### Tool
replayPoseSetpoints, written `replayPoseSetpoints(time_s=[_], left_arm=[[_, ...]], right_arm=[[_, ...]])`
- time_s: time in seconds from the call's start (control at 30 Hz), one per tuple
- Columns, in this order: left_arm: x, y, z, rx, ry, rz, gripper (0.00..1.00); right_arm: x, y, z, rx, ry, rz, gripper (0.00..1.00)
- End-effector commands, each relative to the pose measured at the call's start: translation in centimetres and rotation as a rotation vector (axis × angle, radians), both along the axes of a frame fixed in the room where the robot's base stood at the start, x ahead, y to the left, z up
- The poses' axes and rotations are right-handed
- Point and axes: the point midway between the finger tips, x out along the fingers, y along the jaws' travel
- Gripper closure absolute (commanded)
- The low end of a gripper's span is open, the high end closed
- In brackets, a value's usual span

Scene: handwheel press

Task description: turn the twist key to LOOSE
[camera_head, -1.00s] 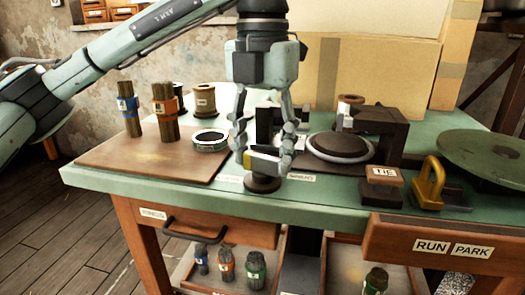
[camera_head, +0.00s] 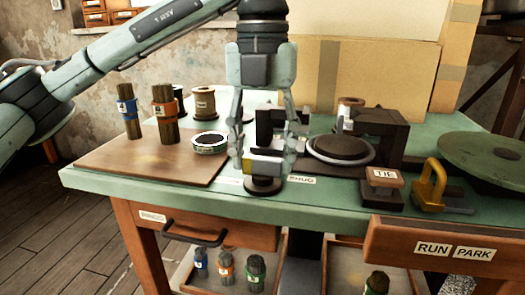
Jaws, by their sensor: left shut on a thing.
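The twist key (camera_head: 262,168) is a short bar, part yellow and part grey, above a dark round base (camera_head: 263,187) near the front edge of the green table. My left gripper (camera_head: 262,163) points straight down, with its fingers shut on the two ends of the key. The fingers hide part of the key. A white label reading SNUG (camera_head: 301,180) lies to the right of the base. Another pale label (camera_head: 230,181) lies to its left, too small to read. My right gripper is out of view.
Behind the gripper stands a dark press-like device with a round plate (camera_head: 340,148). A TIE block (camera_head: 384,182) and a yellow handle (camera_head: 431,186) stand to the right. A wooden board (camera_head: 130,165) with brush-like bundles and a tape roll (camera_head: 209,143) lies left.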

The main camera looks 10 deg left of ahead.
Motion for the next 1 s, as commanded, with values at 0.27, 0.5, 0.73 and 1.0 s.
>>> replayPoseSetpoints(time_s=[0.27, 0.5, 0.73, 1.0], left_arm=[[0.0, 0.0, 0.0, -0.001, -0.001, 0.002, 0.28], [0.0, 0.0, 0.1, 0.0, 0.0, 0.001, 0.28], [0.1, 0.0, 2.7, -0.001, -0.005, 0.001, 0.28], [0.1, 0.0, 8.5, 0.0, -0.005, 0.004, 0.28]], right_arm=[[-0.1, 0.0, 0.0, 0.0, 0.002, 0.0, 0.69], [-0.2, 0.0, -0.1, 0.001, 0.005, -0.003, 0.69], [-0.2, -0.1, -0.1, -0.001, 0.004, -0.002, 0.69], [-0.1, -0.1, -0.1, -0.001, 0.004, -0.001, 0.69]])
